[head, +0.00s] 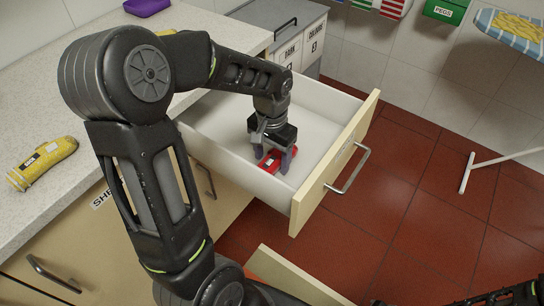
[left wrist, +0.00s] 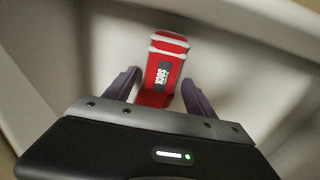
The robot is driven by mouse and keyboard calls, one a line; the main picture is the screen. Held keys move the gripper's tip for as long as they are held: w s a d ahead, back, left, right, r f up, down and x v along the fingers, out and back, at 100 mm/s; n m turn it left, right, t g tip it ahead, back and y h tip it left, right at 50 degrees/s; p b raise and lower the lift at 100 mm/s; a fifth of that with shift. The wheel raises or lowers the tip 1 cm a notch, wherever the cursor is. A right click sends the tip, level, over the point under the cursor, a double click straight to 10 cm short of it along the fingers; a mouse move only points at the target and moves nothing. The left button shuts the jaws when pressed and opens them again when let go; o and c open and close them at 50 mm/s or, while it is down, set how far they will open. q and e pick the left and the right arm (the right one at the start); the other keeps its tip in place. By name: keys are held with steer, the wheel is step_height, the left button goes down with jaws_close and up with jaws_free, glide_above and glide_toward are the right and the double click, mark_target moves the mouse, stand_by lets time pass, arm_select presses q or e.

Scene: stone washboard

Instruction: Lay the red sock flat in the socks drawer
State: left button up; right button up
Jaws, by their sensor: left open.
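The red sock (head: 271,162) lies in the open white drawer (head: 325,104), near its front left part in the head view. In the left wrist view the red sock (left wrist: 163,68) has white stripes at its far end and a dark label reading SOCK. My left gripper (head: 273,160) is down inside the drawer over the sock. In the left wrist view my left gripper (left wrist: 158,85) is open, with one finger on each side of the sock and gaps between. My right gripper is not clearly seen; part of my right arm shows at the bottom right of the head view.
The drawer's cream front (head: 334,165) has a metal handle (head: 348,170). A second cream panel (head: 285,278) juts out below. A yellow labelled item (head: 42,163) and a purple item (head: 146,7) lie on the speckled counter (head: 60,105). An ironing board (head: 515,28) stands at the right.

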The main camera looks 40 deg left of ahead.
mark_target(272, 159)
arm_select(q)
step_height(272, 159, up, 12)
steer(key=p, duration=0.1)
stand_by(0.9)
